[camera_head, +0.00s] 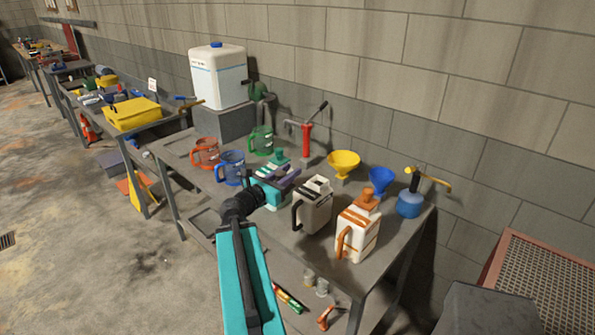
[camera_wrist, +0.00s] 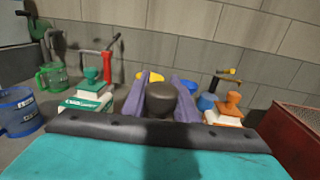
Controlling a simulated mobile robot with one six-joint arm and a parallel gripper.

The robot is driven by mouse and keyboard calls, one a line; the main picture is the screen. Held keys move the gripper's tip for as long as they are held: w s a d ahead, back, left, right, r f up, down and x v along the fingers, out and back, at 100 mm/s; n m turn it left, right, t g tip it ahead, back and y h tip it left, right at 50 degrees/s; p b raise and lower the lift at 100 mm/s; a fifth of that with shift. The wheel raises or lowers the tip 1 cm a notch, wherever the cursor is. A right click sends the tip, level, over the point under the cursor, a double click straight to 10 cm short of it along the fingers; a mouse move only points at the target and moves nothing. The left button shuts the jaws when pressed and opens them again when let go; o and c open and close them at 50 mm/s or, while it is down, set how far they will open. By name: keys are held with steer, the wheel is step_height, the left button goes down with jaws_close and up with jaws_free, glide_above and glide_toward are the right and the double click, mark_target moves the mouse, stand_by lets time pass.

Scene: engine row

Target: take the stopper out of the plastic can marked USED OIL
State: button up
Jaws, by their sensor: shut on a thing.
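My gripper (camera_head: 284,177) has purple fingers, which also show in the wrist view (camera_wrist: 160,98). They are shut on a dark stopper (camera_wrist: 160,92) and hold it above the bench. In the head view a white can with black trim (camera_head: 314,207) stands right of the gripper; no knob stands on its top. A white can with green trim and a green stopper (camera_wrist: 91,76) is left in the wrist view. A white can with orange trim (camera_head: 357,232) has its orange stopper (camera_head: 367,197) in place. The can markings are too small to read.
The metal bench (camera_head: 290,262) also holds red, blue and green jugs, a yellow funnel (camera_head: 344,162), a blue funnel (camera_head: 381,180), a red pump (camera_head: 306,138) and a blue oiler (camera_head: 409,204). A large white container (camera_head: 218,75) stands on a block at the back left.

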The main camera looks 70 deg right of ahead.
steer(key=w+a+f+n+t+b, duration=0.2)
steer(key=w+a+f+t, duration=0.15)
steer(key=w+a, duration=0.6)
steer(key=w+a+f+n+t+b, duration=0.2)
steer(key=w+a+f, duration=0.2)
steer(key=w+a, duration=0.6)
steer(key=w+a+f+n+t+b, duration=0.2)
steer(key=w+a+f+t, duration=0.1)
steer(key=w+a, duration=0.7)
steer(key=w+a+f+n+t+y+b, duration=0.1)
steer(key=w+a+f+t+b, duration=0.1)
steer(key=a, duration=0.9)
steer(key=w+a+f+n+t+y+b, duration=0.1)
steer(key=w+a+f+n+t+b, duration=0.1)
steer(key=a, duration=1)
steer(key=w+a+f+n+t+y+b, duration=0.1)
steer(key=w+a+f+t, duration=0.2)
steer(key=a, duration=0.9)
step_height(320, 180, down, 2)
steer(key=shift+w+a+f+n+b, duration=0.2)
steer(key=shift+w+n+b, duration=0.2)
steer(key=shift+w, duration=0.15)
steer(key=shift+d+t, duration=0.15)
steer(key=shift+t, duration=0.1)
